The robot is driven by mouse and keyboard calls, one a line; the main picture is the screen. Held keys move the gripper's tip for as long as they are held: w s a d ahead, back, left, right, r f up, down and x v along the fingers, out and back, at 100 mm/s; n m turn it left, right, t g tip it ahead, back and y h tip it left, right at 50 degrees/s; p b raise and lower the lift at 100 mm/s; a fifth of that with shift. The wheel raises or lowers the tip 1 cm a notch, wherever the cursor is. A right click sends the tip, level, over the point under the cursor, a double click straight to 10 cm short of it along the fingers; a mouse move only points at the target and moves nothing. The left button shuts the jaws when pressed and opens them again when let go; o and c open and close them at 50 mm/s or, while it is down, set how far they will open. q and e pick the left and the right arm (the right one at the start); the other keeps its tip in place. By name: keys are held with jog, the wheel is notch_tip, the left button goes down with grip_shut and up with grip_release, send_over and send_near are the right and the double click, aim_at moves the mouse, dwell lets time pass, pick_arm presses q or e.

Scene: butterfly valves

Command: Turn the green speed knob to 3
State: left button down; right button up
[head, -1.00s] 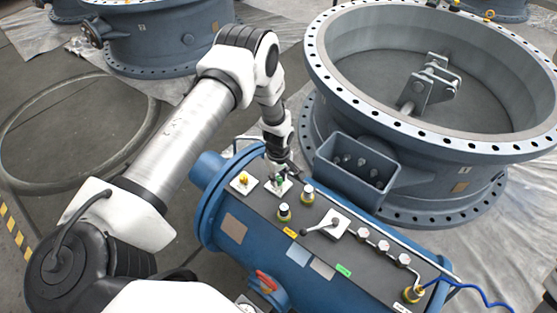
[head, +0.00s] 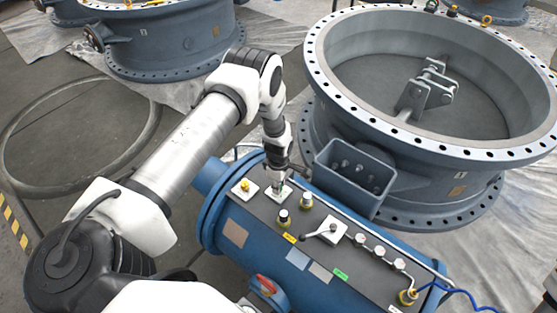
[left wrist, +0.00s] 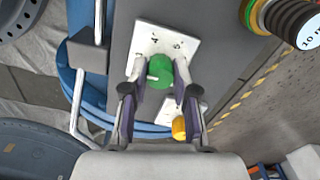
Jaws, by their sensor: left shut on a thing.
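The green speed knob (left wrist: 160,71) stands on a white plate (left wrist: 172,42) with black numbers, of which a 4 and a 5 show. In the head view my left gripper (head: 278,183) reaches down onto the knob's plate from above and mostly hides the knob.
A yellow knob (head: 245,185) sits close beside, on its own white plate. Push buttons (head: 283,216), a lever (head: 320,231) and several round fittings line the panel of the blue cylinder (head: 235,262). A grey open box (head: 352,178) stands close right of the gripper.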

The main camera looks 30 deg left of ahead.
pick_arm(q)
jog(key=c, duration=0.9)
grip_release()
notch_tip(320, 180, up, 12)
